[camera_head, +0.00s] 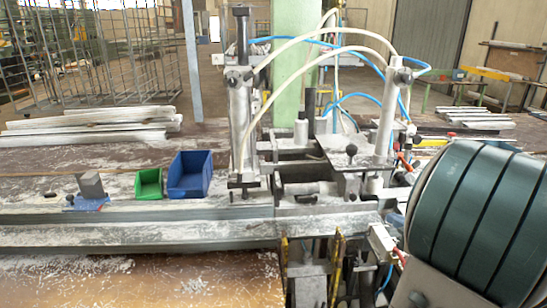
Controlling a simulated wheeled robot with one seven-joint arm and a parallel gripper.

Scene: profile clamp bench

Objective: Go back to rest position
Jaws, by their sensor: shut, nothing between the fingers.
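My gripper is not visible in the head view. The profile clamp (240,125) stands upright at the middle of the bench, with metal posts, pale hoses and blue air lines. No gripper shows at the clamp, the bins or the bench top. A small green bin (149,184) and a larger blue bin (189,176) stand side by side on the bench, left of the clamp. Their insides are mostly hidden.
A grey block (90,185) sits on the bench at left, by a blue piece (88,202). A long metal rail (130,230) runs along the bench front. Pale profiles (90,125) lie stacked behind. A green pillar (295,70) rises behind the clamp.

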